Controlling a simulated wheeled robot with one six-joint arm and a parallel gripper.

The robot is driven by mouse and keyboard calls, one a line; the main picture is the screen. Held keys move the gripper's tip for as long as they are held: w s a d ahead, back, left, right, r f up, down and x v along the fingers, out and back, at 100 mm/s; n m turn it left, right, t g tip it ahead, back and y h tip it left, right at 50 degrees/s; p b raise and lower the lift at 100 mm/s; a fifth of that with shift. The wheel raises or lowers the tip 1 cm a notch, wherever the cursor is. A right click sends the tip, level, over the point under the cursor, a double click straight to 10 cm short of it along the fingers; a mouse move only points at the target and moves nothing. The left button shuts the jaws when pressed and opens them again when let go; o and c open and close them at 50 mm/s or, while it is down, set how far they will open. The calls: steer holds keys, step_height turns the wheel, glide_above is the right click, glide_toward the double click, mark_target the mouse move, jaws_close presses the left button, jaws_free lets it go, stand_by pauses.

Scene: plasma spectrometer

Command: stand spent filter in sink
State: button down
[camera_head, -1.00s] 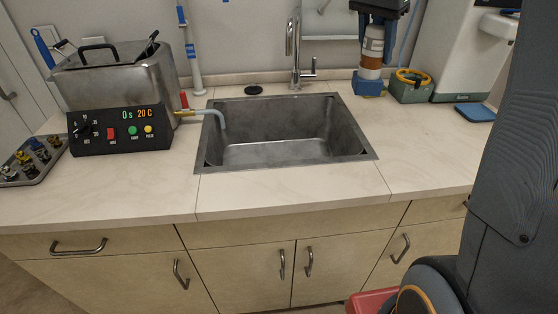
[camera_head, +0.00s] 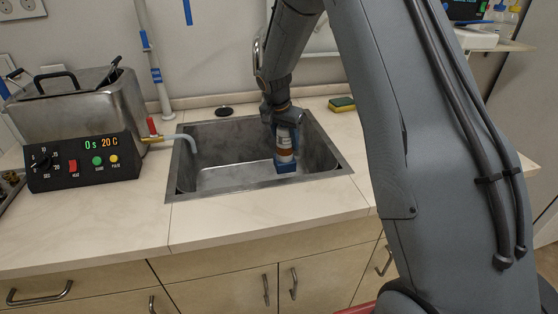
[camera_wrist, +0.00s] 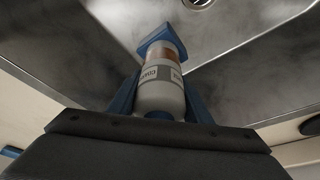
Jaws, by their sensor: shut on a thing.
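The spent filter (camera_head: 285,143) is a white cartridge with a brown band and a blue square end. It hangs upright in my gripper (camera_head: 281,122), blue end down, inside the opening of the metal sink (camera_head: 213,137). In the wrist view the filter (camera_wrist: 160,92) sits between the blue fingers of my gripper (camera_wrist: 160,100), which is shut on it. Its blue end points toward the sink floor (camera_wrist: 235,75). I cannot tell whether that end touches the floor. The faucet is mostly hidden behind my arm in the head view.
A steel bath (camera_head: 75,110) with a black control box (camera_head: 85,162) stands left of the sink, its bent outlet tube (camera_head: 180,140) reaching over the left rim. A yellow-green sponge (camera_head: 342,104) lies behind the sink's right corner. A drain (camera_wrist: 197,3) shows in the sink floor.

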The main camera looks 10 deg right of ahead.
mark_target(281, 130)
steer(key=shift+f+p, duration=0.5)
steer(key=shift+f, duration=2.15)
steer(key=shift+f, duration=0.1)
steer(key=shift+f, duration=0.15)
steer(key=c, duration=0.9)
jaws_free()
steer(key=shift+c, duration=0.2)
steer(key=shift+r, duration=0.2)
steer(key=b+v, duration=0.2)
steer(key=v, duration=1)
steer(key=shift+b, duration=0.3)
